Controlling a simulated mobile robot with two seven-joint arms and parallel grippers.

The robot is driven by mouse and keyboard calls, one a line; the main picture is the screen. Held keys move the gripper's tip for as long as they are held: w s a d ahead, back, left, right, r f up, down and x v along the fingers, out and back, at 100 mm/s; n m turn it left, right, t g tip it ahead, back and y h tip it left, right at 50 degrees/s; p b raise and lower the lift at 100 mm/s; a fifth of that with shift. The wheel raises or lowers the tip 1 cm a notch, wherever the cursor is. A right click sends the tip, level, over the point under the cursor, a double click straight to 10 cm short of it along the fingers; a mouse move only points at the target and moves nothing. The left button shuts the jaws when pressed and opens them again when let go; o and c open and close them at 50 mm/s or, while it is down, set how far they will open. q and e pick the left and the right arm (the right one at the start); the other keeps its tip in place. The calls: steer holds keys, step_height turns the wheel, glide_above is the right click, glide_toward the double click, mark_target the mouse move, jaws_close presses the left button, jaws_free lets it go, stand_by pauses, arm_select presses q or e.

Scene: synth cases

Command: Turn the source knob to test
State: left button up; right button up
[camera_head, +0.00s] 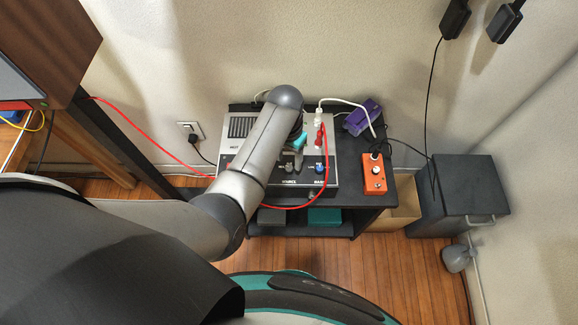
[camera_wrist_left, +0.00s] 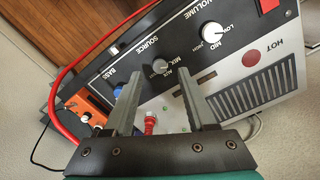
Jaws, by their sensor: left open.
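The grey source knob (camera_wrist_left: 160,66) sits on the dark front strip of the audio unit (camera_head: 237,160), above the printed word SOURCE in the head view. In the left wrist view it lies just past and between the fingertips of my left gripper (camera_wrist_left: 158,80). The jaws are open, with a finger to either side and nothing held. In the head view my left gripper (camera_head: 293,162) is over the front strip and hides part of it. The letters AUX and MIX show by the knob; I cannot read a test mark or the pointer's setting. My right gripper is not in view.
A blue bass knob (camera_wrist_left: 118,90) and a white-faced knob (camera_wrist_left: 214,33) flank the source knob. A red cable (camera_head: 290,206) loops across the unit's front. An orange pedal (camera_head: 374,175) and a purple device (camera_head: 362,117) stand to the right on the black stand.

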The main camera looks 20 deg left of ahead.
mark_target(289, 167)
arm_select(q)
steer(key=shift+f+b, duration=0.55)
steer(key=shift+f, duration=1.15)
jaws_close()
